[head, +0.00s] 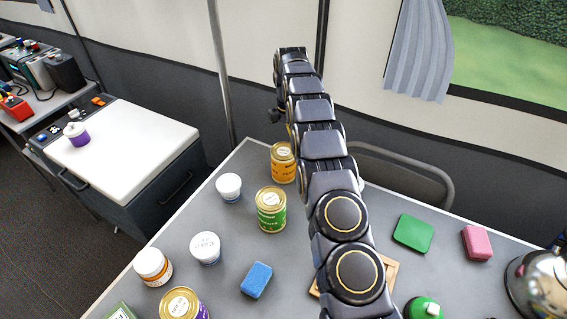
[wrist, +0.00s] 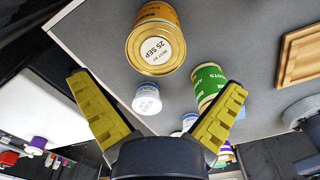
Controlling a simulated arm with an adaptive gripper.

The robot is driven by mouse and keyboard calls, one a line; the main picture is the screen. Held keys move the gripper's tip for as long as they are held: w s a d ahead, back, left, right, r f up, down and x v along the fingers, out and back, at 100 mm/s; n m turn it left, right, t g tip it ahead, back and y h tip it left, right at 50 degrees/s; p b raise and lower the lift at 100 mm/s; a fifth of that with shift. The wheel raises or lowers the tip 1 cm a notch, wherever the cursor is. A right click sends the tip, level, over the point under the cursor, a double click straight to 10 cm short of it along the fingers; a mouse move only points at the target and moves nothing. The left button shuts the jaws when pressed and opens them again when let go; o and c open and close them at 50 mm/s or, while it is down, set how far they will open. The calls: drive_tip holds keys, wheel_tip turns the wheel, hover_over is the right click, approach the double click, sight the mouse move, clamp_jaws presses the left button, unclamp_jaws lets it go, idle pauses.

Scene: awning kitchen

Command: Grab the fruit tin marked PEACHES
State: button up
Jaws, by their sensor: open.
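An orange tin with a gold lid (head: 283,172) stands near the far-left edge of the grey table, left of my arm. Its lettering is too small to read surely as PEACHES. In the wrist view the orange tin (wrist: 157,16) shows a round end with a "25 SEP" sticker. My gripper (wrist: 157,86) is open and empty, its yellow fingers spread wide, with the orange tin beyond the fingertips. In the head view my gripper is mostly hidden behind my arm. A green tin (head: 271,219) stands nearer; a tin with a purple label (head: 203,311) is at the bottom edge.
White tubs (head: 229,188) (head: 206,249) stand left of the tins, with an orange-banded jar (head: 153,267). A blue sponge (head: 257,280) lies nearby. A wooden board (head: 391,270) is partly behind my arm. Green (head: 414,233) and pink (head: 477,243) blocks lie right.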

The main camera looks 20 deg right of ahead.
sight(284, 151)
wheel_tip(284, 151, down, 2)
drive_tip(key=shift+w+f, duration=0.1)
drive_tip(key=shift+f, duration=0.15)
drive_tip(key=f, duration=0.5)
drive_tip(key=shift+a+f, duration=0.25)
drive_tip(key=shift+f, duration=0.15)
drive_tip(key=c, duration=0.9)
drive_tip(key=shift+c, duration=0.2)
